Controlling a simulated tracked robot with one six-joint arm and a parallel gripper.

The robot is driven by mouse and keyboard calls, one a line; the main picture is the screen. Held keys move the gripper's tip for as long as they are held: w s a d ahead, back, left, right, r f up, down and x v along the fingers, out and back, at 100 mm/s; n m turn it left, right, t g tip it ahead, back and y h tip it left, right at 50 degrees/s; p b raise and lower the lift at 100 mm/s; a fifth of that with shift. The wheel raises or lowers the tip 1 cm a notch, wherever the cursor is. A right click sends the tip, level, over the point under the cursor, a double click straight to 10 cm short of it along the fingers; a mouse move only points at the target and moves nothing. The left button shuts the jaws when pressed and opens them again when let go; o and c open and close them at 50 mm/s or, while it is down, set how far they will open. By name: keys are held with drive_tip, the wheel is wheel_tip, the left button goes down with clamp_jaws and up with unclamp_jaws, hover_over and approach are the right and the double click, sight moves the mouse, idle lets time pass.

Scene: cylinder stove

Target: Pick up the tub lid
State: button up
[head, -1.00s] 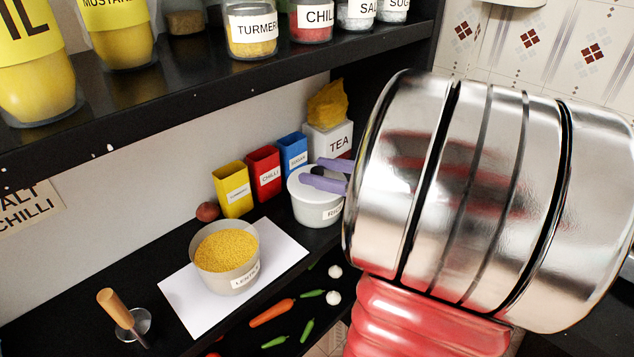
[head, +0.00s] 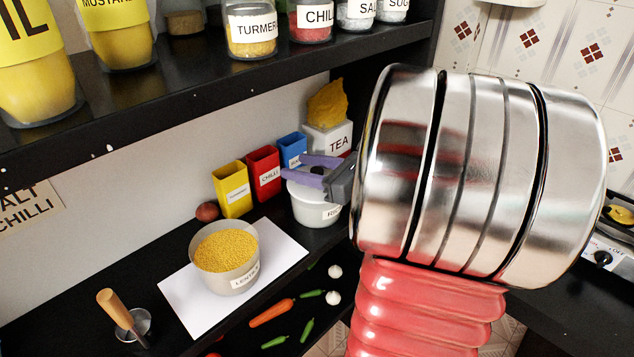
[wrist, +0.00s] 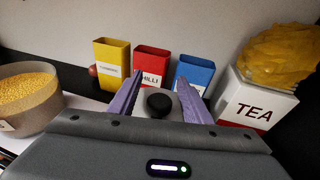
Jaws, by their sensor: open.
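The tub lid, white with a round black knob, shows in the wrist view (wrist: 158,104) between my gripper's fingers. In the head view the lid is mostly covered by the gripper. The white tub (head: 316,213), labelled rice, stands on the dark counter under it. My gripper (head: 291,165), with purple fingers, is open and empty over the lid. In the wrist view the fingers (wrist: 160,80) spread to either side of the knob; I cannot tell whether they touch the lid.
Yellow (head: 232,190), red (head: 263,173) and blue (head: 292,150) boxes stand behind the tub. A TEA box (head: 327,138) with a yellow bag on top is close by at the right. A lentils bowl (head: 226,262) is to the left. A dark shelf (head: 200,98) hangs above.

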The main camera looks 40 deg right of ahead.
drive_tip(key=shift+c, duration=0.3)
drive_tip(key=c, duration=1.1)
